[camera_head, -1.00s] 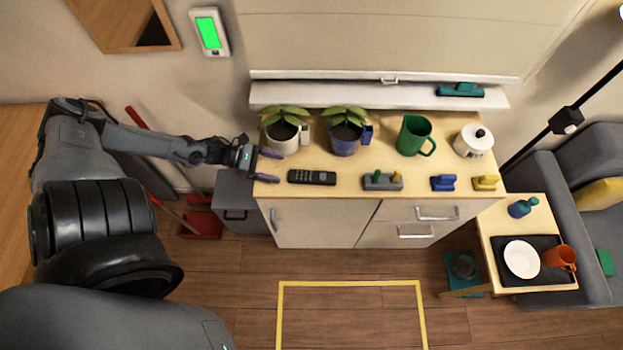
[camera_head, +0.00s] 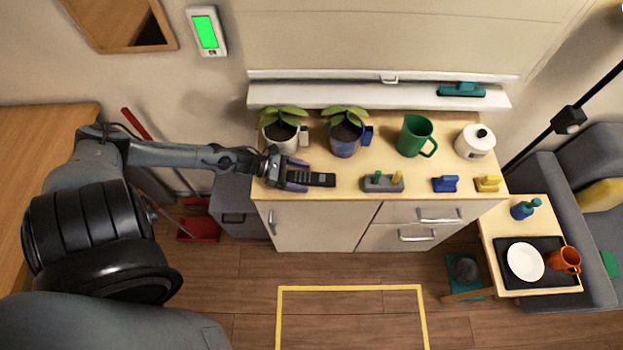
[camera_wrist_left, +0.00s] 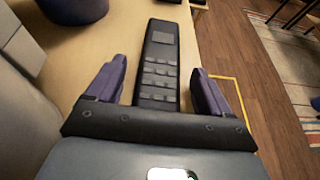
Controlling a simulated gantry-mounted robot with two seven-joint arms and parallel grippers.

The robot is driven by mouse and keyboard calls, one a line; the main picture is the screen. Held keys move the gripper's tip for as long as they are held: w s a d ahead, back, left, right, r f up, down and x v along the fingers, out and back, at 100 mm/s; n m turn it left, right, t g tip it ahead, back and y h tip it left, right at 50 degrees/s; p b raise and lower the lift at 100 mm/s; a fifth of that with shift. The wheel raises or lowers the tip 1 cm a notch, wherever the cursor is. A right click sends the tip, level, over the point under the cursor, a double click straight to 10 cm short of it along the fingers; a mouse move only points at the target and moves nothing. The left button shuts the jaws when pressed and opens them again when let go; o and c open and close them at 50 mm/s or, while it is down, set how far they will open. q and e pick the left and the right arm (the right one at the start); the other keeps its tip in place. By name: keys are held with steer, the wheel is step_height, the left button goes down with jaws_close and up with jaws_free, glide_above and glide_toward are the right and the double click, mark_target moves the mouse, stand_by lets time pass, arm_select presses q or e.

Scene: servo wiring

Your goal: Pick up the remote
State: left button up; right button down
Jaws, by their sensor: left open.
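The remote (camera_head: 320,180), black with grey keys, lies on the light wooden cabinet top (camera_head: 345,200) near its front left. My left gripper (camera_head: 302,176) is at its left end, and its fingers cover that end in the head view. In the left wrist view, the remote (camera_wrist_left: 160,68) runs lengthwise between the two purple fingers of the gripper (camera_wrist_left: 157,88). The fingers are open, with a visible gap on each side of the remote. The remote's near end is hidden behind the gripper's dark base. My right gripper is in neither view.
A white potted plant (camera_head: 283,134) stands just behind the gripper, and a blue pot (camera_head: 345,138) is to its right. A grey block with pegs (camera_head: 382,182) sits right of the remote. A green mug (camera_head: 416,136) and white lidded pot (camera_head: 475,141) stand farther right.

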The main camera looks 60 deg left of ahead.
arm_select(q)
steer(key=c, duration=1.1)
steer(key=shift+r, duration=0.1)
